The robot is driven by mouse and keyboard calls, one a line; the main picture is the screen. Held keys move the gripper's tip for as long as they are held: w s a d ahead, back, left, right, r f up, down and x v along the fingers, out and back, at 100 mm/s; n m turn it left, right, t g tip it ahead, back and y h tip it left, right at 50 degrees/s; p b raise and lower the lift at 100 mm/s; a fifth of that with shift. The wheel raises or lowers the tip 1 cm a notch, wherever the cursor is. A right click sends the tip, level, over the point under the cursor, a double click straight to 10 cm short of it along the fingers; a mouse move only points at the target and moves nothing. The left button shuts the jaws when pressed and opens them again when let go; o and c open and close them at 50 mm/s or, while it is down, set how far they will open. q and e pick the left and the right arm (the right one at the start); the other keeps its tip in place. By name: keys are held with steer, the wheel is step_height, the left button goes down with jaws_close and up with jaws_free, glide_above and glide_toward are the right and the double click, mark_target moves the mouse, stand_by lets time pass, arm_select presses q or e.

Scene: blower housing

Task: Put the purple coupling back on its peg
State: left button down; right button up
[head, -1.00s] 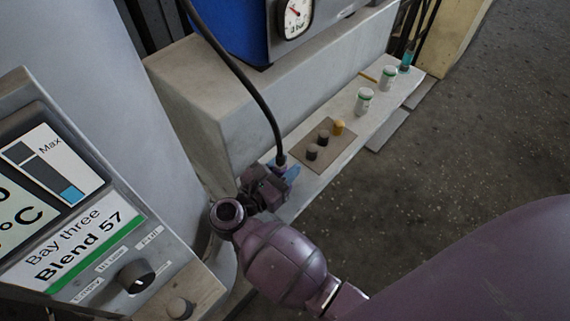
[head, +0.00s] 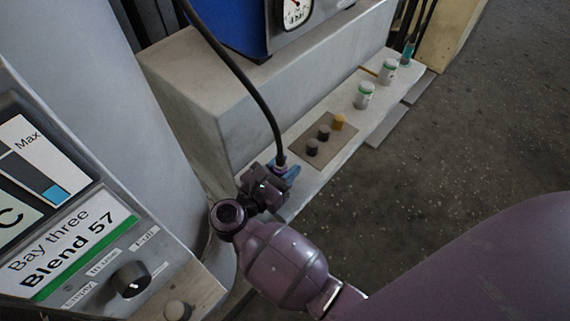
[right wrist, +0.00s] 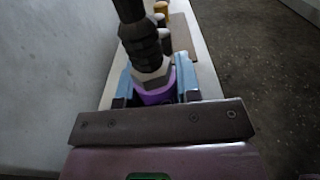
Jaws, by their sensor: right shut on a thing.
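The purple coupling (right wrist: 155,94) is on the end of a black hose and sits between the light blue fingers of my right gripper (right wrist: 153,92) in the right wrist view. The gripper is shut on it. In the head view, my right gripper (head: 284,173) is at the near end of the pale ledge, with the coupling (head: 280,160) mostly hidden by the fingers and wrist. The hose (head: 249,82) runs up from it to the top left. I cannot make out the coupling's peg. My left gripper is not in view.
A teal coupling (head: 408,52) is at the far end. A control panel (head: 80,240) stands at left. A grey block (head: 200,105) backs the ledge.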

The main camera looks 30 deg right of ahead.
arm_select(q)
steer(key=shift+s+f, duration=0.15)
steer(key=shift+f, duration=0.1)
arm_select(e)
steer(key=shift+s+f, duration=0.1)
steer(key=shift+f, duration=0.3)
